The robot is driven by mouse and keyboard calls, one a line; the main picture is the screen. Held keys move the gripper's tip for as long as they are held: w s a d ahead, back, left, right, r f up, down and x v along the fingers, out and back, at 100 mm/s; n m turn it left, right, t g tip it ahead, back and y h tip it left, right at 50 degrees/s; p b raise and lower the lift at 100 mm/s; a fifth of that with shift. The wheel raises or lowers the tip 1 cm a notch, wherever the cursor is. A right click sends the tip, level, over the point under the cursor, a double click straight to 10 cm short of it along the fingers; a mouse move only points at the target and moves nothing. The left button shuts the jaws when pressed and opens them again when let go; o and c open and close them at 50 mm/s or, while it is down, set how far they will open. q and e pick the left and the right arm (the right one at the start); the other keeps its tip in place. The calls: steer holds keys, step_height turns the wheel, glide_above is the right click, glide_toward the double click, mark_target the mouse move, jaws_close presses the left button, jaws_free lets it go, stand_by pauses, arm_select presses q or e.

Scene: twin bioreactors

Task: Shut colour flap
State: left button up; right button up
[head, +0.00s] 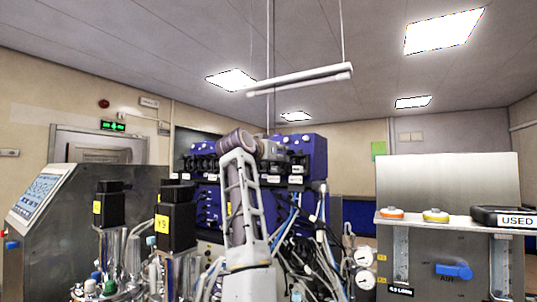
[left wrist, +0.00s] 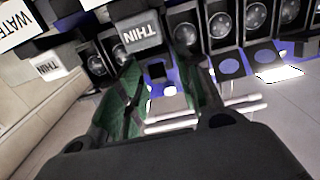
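A blue pump unit (head: 308,155) with a row of pump heads and small white labels stands at the centre of the head view. My left arm rises in front of it, and my left gripper (head: 272,150) is at its upper row, partly hidden by the wrist. In the left wrist view, the left gripper's fingers (left wrist: 160,75) are apart with nothing clearly held. I cannot read a colour label, so I cannot single out the colour flap. My right gripper is out of view.
Black motors with yellow tags (head: 176,222) and tubing stand front left. Cables and gauges (head: 365,257) hang right of my arm. A metal panel (head: 447,180) with a blue AIR valve (head: 455,270) stands at the right. Round pump heads (left wrist: 220,25) line the unit.

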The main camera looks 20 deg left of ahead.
arm_select(q)
steer(key=s+a, duration=0.2)
steer(key=s, duration=0.9)
steer(key=shift+s+a, duration=0.15)
steer(key=shift+s, duration=0.15)
steer(key=shift+r, duration=0.15)
stand_by(0.4)
